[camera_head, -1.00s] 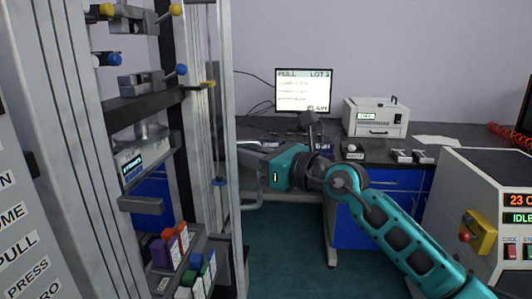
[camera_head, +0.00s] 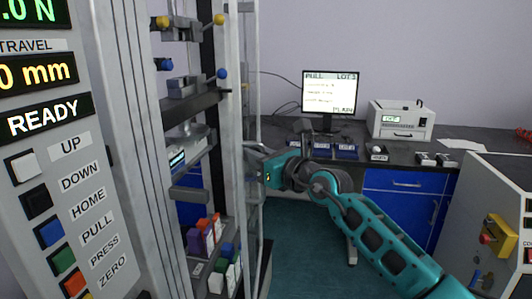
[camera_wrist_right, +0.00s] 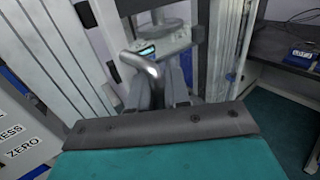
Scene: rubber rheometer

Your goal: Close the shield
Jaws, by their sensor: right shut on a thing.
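The testing machine's tall grey frame (camera_head: 140,130) stands at the left in the head view. A thin, pale upright edge (camera_head: 253,80), which looks like part of the clear shield, runs along its right side. The shield's panel is hard to make out. My right gripper (camera_head: 257,152) reaches this edge from the right. In the wrist view, a bent metal handle bar (camera_wrist_right: 148,66) runs down to the right gripper (camera_wrist_right: 158,88), which is shut on it. The exact grip is partly hidden. My left gripper is in neither view.
The machine's control panel (camera_head: 60,180) is close at the left. Coloured blocks (camera_head: 208,235) stand on a shelf inside the frame. A bench (camera_head: 400,160) with a monitor (camera_head: 331,93) is behind. A grey console (camera_head: 490,220) stands at the right.

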